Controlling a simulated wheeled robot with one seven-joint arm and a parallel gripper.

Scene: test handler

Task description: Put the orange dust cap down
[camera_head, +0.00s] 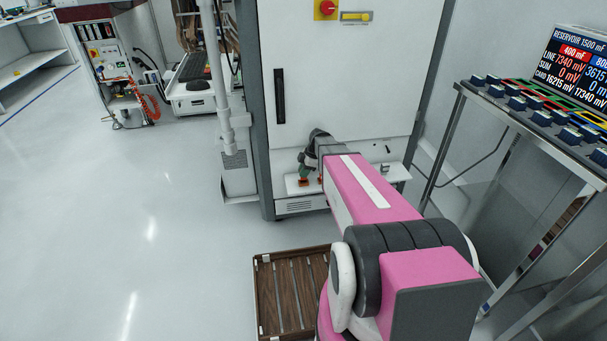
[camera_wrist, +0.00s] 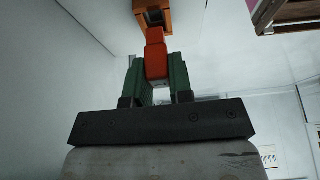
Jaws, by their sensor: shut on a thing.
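My gripper (camera_wrist: 156,75) has green fingers and is shut on the orange dust cap (camera_wrist: 156,58), a red-orange piece standing out between the fingertips. Beyond the cap, at the top of the wrist view, is a brownish-orange block (camera_wrist: 152,5) with a dark hollow. The cap's far end overlaps this block in the picture; I cannot tell whether they touch. In the head view my gripper (camera_head: 305,165) is at the low white ledge (camera_head: 293,188) of the tall white cabinet, with a small orange spot below it. My arm hides part of the ledge.
The white cabinet (camera_head: 340,90) rises above the ledge. A slatted wooden pallet (camera_head: 263,290) lies on the floor in front. A metal-framed bench (camera_head: 455,130) with a display (camera_head: 575,65) stands at right. Open floor (camera_head: 120,220) lies to the left.

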